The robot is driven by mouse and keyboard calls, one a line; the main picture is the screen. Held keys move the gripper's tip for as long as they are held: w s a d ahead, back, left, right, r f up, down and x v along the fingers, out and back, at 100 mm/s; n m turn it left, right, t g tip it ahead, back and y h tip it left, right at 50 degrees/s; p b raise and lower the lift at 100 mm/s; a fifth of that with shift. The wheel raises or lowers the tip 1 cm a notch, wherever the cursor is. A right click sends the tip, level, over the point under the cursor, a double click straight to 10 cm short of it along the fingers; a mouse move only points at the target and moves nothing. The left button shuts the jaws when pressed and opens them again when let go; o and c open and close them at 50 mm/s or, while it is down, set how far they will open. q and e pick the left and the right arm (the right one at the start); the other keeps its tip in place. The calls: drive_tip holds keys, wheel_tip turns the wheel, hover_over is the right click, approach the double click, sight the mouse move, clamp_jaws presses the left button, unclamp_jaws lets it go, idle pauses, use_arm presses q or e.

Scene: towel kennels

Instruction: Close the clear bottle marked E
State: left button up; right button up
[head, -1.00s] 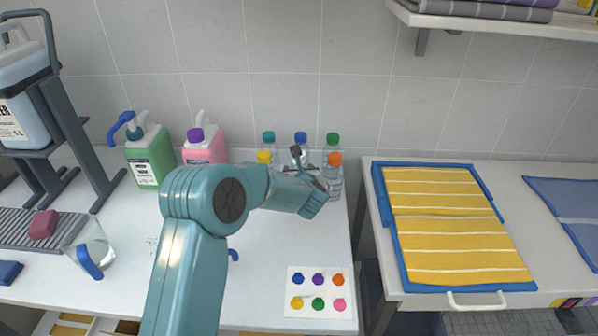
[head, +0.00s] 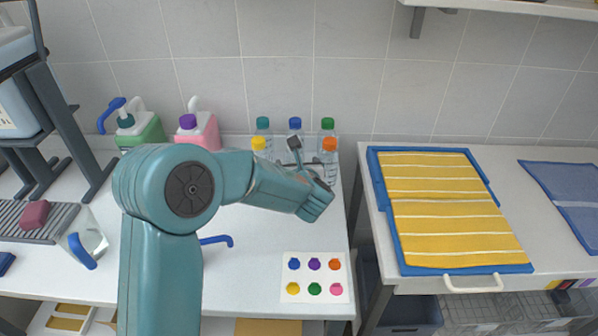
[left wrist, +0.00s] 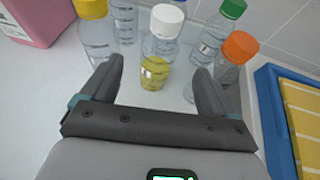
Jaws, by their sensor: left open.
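Several clear bottles stand in a cluster at the back right of the white counter. In the left wrist view a clear bottle with a white top (left wrist: 161,52) stands upright between my fingers, with a yellow patch low on it. Around it are bottles with a yellow cap (left wrist: 90,8), a green cap (left wrist: 232,9) and an orange cap (left wrist: 240,46). I cannot read an E on any. My left gripper (left wrist: 158,68) is open, its fingers on either side of the white-topped bottle; contact is unclear. In the head view my left gripper (head: 306,160) hides that bottle. My right gripper is out of view.
Teal (head: 263,123) and blue (head: 295,123) caps show at the back. Green (head: 150,132) and pink (head: 205,130) jugs stand left. A card with coloured spots (head: 314,298) lies in front. A yellow striped towel (head: 445,205) lies right, beyond a gap. The counter's front middle is mostly clear.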

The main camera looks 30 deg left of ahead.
use_arm(q)
drive_tip(key=v, duration=0.3)
drive_tip(key=shift+s+d+r, duration=0.1)
drive_tip(key=shift+s+d, duration=0.1)
drive_tip(key=shift+s, duration=0.05)
drive_tip(key=shift+s, duration=0.1)
idle(0.4)
